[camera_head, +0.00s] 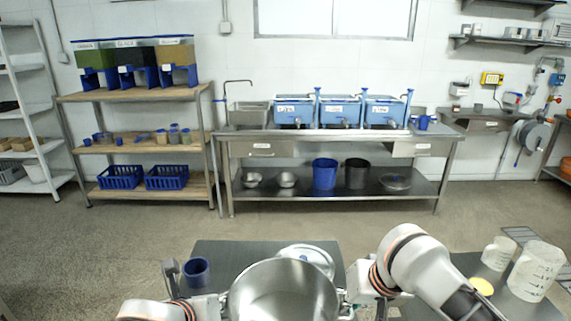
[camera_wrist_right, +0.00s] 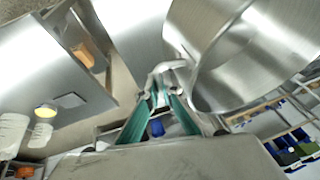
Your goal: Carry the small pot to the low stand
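The small pot (camera_head: 283,292) is an open, empty steel pot at the bottom centre of the head view. It fills the upper right of the right wrist view (camera_wrist_right: 235,50). My left gripper (camera_head: 222,304) is at its left handle and appears closed on it; its fingertips are hardly visible. My right gripper (camera_head: 347,297) is at the right handle. In the right wrist view its green fingers (camera_wrist_right: 161,92) converge on that handle. The pot's base is hidden in the head view. I cannot identify the low stand for certain.
A dark table (camera_head: 230,252) lies behind the pot, with a blue cup (camera_head: 196,271) and a round steel lid (camera_head: 308,258). Translucent beakers (camera_head: 535,270) stand on another table at right. A steel sink bench (camera_head: 330,190) and a wooden shelf (camera_head: 135,93) line the wall; open floor lies between.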

